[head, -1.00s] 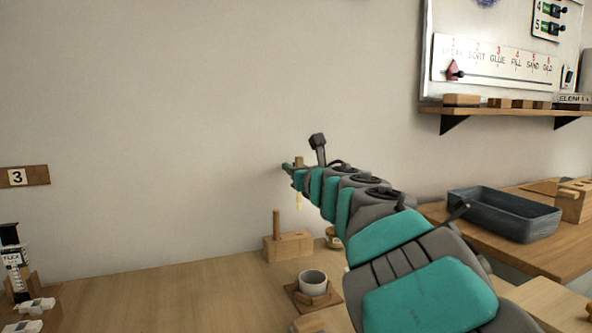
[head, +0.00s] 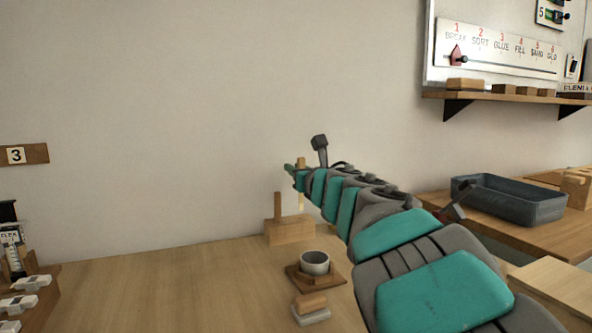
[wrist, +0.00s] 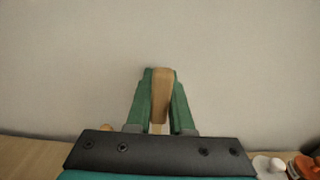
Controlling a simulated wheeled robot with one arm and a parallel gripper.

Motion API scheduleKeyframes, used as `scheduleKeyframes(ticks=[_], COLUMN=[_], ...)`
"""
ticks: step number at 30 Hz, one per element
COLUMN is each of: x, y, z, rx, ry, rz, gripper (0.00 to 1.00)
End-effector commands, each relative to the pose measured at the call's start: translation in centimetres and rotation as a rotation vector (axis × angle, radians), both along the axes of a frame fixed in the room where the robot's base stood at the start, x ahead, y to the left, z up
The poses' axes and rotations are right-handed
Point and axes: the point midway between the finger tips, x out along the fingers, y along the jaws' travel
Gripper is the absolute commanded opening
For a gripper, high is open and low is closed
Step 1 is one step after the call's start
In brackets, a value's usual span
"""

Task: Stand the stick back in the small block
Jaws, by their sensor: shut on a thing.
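My gripper (head: 293,168) is shut on a wooden stick (head: 301,162) and holds it upright in the air, against the pale wall. A paler, yellowish lower end of the stick hangs below the fingers in the head view. In the wrist view the stick (wrist: 160,95) sits between the two green fingers (wrist: 160,78). The small wooden block (head: 290,232) stands at the back of the bench, below my gripper. Another upright wooden piece (head: 278,206) rises from the block's left part. My arm hides some of the area right of the block, and I cannot see a hole in the block.
A grey cup (head: 315,262) sits on a wooden stand in front of the block. A wood-topped grey piece (head: 311,307) lies nearer. A dark tray (head: 510,198) is on the right bench. Bottles and white clips (head: 22,290) are at far left. The bench's left middle is clear.

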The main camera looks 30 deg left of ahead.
Motion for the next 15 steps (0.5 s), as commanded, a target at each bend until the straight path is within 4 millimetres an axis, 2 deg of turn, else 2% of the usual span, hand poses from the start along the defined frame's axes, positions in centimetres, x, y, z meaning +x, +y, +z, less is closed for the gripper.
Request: scheduleKeyframes(ticks=[15], x=[-0.01], y=[-0.03], z=[-0.43], rx=[0.0], ry=[0.0], rz=[0.0], gripper=[0.0])
